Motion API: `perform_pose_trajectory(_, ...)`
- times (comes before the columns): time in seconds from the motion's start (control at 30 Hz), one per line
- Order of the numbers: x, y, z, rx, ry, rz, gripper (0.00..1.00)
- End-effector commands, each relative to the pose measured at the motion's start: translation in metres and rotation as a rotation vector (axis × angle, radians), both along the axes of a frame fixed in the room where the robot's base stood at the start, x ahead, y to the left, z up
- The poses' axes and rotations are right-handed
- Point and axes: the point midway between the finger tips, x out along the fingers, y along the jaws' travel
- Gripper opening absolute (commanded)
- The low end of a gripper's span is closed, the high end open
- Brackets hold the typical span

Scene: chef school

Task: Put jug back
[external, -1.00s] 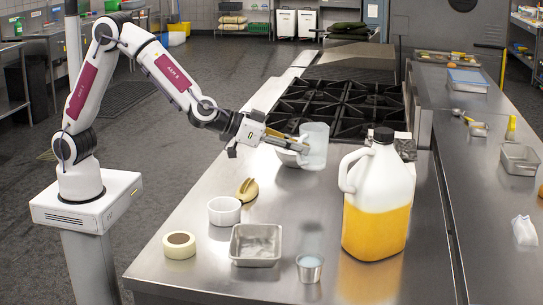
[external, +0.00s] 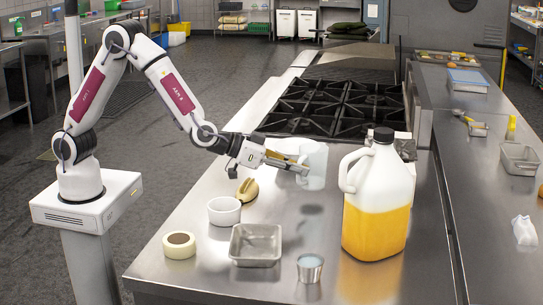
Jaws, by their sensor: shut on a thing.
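A pale translucent jug (external: 316,166) is upright at the end of my gripper (external: 303,167). The fingers are shut on its left side, where the handle is hard to make out. A dark shadow lies on the counter in front of the jug, and its base appears to be above the steel. A large white-capped-shape container with a black lid and orange liquid (external: 376,225) stands close to the right of the jug, nearer the camera.
On the steel counter (external: 205,275) stand a white ramekin (external: 224,212), a tape roll (external: 179,246), a square metal pan (external: 255,246), a small metal cup (external: 310,269) and a tan-handled item (external: 248,189). A black stove grate (external: 335,108) lies behind. Counter between jug and cup is clear.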

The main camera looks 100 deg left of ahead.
Motion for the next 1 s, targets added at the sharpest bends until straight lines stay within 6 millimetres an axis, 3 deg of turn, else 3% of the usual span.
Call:
perform_pose_trajectory(0.33,0.000,0.000,-0.031,0.001,0.002,-0.002,0.00)
perform_pose_trajectory(0.87,0.000,0.000,-0.037,0.001,0.000,-0.001,0.00)
perform_pose_trajectory(0.93,0.000,0.000,-0.037,0.000,0.001,-0.001,0.20)
perform_pose_trajectory(1.0,0.000,0.000,-0.037,0.000,0.001,-0.001,0.24)
